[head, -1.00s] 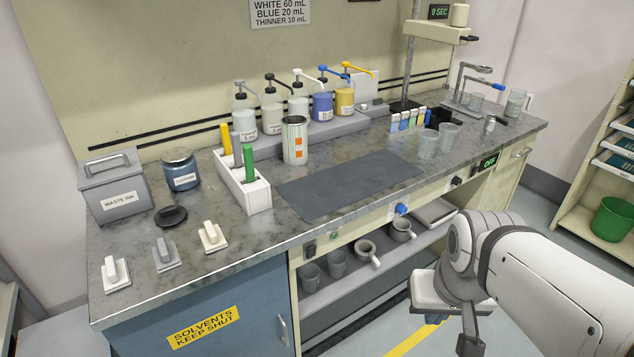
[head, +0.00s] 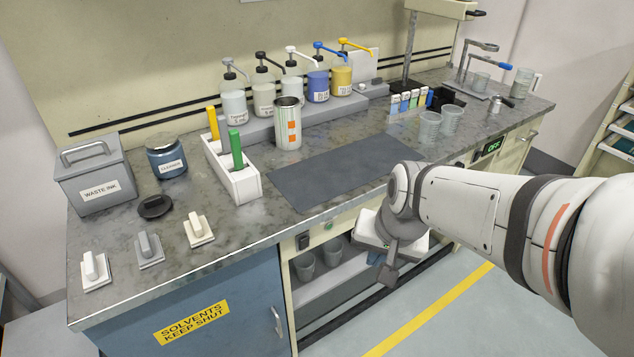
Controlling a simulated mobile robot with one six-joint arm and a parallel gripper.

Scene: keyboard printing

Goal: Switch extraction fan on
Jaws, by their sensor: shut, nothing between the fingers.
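A small display reading OFF in green (head: 493,148) is on the bench's front panel at the right. A small dark control (head: 476,156) sits just left of it. At the panel's left end is a black rocker switch (head: 302,241) with a small green light (head: 328,226) to its right. No label naming the fan is readable. My gripper (head: 387,277) is shut and empty, pointing down in front of the bench, right of the rocker and well left of the OFF display. My arm hides the panel's middle.
Cups (head: 305,265) stand on the shelf below. The floor in front is clear, with a yellow line (head: 430,310).

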